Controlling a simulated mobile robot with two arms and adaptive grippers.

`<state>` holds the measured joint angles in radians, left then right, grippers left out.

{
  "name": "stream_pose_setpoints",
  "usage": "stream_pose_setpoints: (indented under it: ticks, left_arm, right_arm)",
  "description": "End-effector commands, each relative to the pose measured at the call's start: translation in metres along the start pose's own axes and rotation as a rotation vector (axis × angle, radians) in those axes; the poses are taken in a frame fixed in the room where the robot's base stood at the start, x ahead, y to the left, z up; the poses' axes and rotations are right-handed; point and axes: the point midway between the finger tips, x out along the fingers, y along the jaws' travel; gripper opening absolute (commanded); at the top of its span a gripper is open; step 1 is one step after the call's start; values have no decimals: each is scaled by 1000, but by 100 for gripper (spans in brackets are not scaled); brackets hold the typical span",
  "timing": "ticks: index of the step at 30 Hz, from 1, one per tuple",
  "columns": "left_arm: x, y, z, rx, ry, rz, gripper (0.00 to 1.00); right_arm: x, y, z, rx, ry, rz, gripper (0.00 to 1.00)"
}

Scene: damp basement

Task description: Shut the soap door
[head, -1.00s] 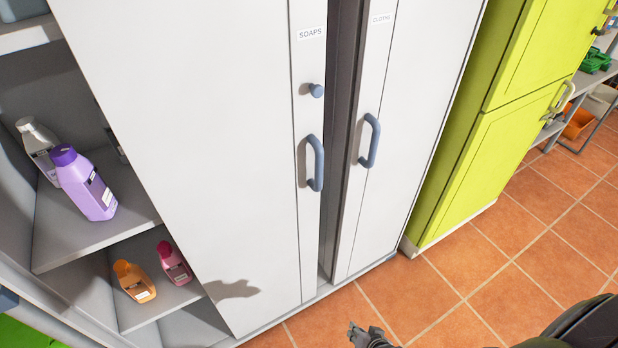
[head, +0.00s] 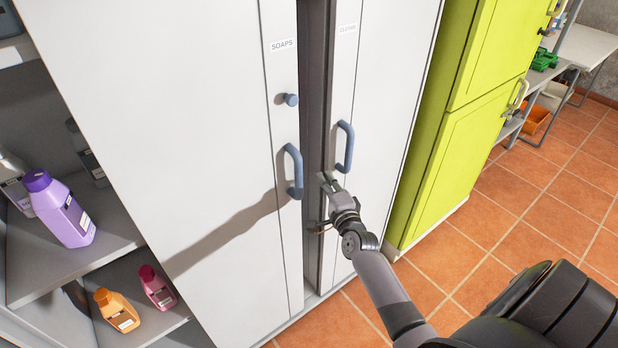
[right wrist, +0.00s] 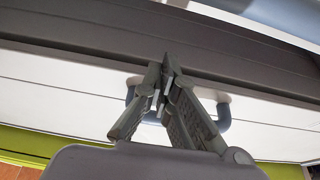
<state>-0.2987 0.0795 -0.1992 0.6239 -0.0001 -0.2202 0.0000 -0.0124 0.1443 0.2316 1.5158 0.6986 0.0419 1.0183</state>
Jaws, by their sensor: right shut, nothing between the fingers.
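The white soap door (head: 190,140), labelled SOAPS, fills the left and middle of the head view. It has a round knob (head: 290,100) and a blue-grey handle (head: 294,170) near its right edge. A dark vertical gap (head: 313,90) separates it from the door labelled CLOTHS (head: 385,110). My right gripper (head: 323,177) is shut and empty in front of the gap, right of the soap door's handle. In the right wrist view its fingertips (right wrist: 166,62) meet over the dark strip, with a blue handle (right wrist: 222,115) partly hidden behind the fingers. My left gripper is not in view.
Open shelves left of the soap door hold a purple bottle (head: 62,212), an orange bottle (head: 117,310) and a pink bottle (head: 157,287), among others. A lime-green cabinet (head: 440,150) stands to the right. The tiled floor (head: 510,230) in front of it is clear.

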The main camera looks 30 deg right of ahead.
Motion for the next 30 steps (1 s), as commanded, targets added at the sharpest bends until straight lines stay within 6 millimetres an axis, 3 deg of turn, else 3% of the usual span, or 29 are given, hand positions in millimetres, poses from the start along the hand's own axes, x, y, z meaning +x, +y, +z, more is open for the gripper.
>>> stream_pose_setpoints:
  ticks: [5, 7, 13, 30]
  left_arm:
    - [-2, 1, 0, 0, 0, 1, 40]
    - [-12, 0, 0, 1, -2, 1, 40]
    - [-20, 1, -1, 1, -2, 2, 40]
    - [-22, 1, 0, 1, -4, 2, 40]
  right_arm:
    - [39, -1, 0, -3, 0, 0, 0]
    - [29, -2, 15, 2, -2, 5, 0]
    - [22, 0, 34, 0, -1, 3, 0]
    - [19, 1, 42, -1, -1, 3, 0]
